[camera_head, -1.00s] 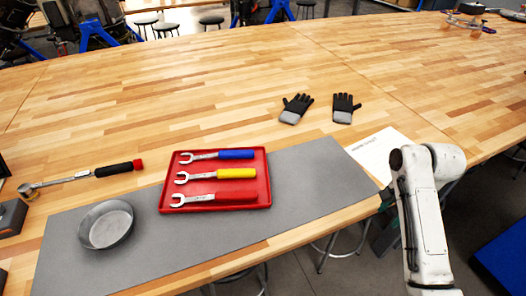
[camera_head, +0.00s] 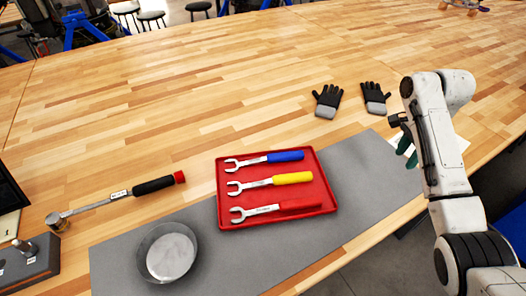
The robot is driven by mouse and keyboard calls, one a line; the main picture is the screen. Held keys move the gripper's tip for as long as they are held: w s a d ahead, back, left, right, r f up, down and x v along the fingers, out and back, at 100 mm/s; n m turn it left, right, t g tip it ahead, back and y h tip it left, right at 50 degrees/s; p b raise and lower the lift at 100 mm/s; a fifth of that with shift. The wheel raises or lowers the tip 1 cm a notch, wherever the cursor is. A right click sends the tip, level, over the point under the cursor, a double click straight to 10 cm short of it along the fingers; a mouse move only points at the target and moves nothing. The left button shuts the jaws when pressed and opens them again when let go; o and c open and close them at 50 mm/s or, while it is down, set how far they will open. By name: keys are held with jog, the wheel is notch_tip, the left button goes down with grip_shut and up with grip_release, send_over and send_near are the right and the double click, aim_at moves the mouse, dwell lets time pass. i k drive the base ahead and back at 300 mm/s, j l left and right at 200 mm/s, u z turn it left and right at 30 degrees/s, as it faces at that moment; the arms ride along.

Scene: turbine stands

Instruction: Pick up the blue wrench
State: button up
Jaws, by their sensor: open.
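The blue wrench (camera_head: 285,156) lies in the red tray (camera_head: 330,208), the farthest of three wrenches, with its open jaw end to the left and its blue handle to the right. The yellow wrench (camera_head: 292,179) lies in the middle and the red wrench (camera_head: 300,204) nearest. My gripper (camera_head: 406,147) is partly hidden behind my white arm at the right, with dark and green parts showing. It is open and clear of the tray, to the right of the wrenches.
The tray sits on a grey mat (camera_head: 365,170). A round metal pan (camera_head: 168,253) stands left of it, and a black-handled tool (camera_head: 153,186) lies farther left. Two gloves (camera_head: 327,102) (camera_head: 375,97) lie behind. The table's far middle is clear.

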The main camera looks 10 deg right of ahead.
aim_at(275, 157)
jog(key=i+j, duration=0.1)
jog(key=j, duration=0.3)
jog(key=i+j, duration=0.15)
jog(key=j, duration=0.25)
jog(key=i+j, duration=0.1)
jog(key=j, duration=0.3)
jog(key=i+j, duration=0.15)
jog(key=j, duration=0.25)
